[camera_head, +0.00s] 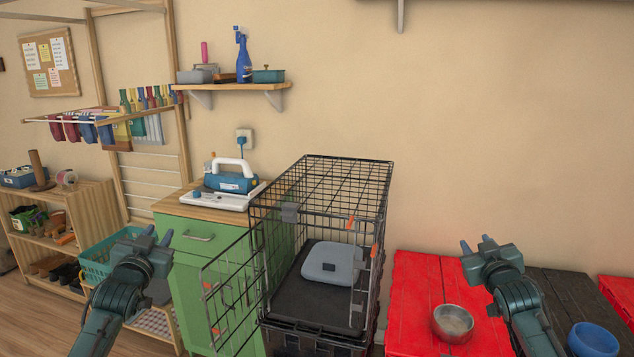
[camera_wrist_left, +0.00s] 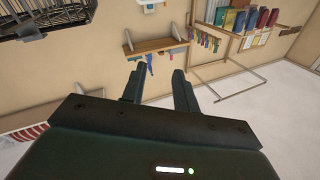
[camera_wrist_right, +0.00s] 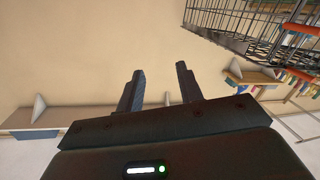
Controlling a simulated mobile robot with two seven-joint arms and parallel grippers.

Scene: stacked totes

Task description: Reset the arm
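My left gripper (camera_head: 157,238) is raised at the lower left in the head view, in front of the green cabinet. Its two fingers stand apart with nothing between them, and they also show apart in the left wrist view (camera_wrist_left: 158,84). My right gripper (camera_head: 478,246) is raised at the right, above the red and black crates. Its fingers are apart and empty, as the right wrist view (camera_wrist_right: 160,86) also shows. Neither gripper touches anything that I can see.
A black wire cage (camera_head: 345,180) with its door (camera_head: 232,300) swung open stands at the centre, a grey-blue object (camera_head: 328,262) inside. A green cabinet (camera_head: 190,265) adjoins it. A metal bowl (camera_head: 453,322) sits on red slats (camera_head: 418,290); a blue bowl (camera_head: 592,340) is at right.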

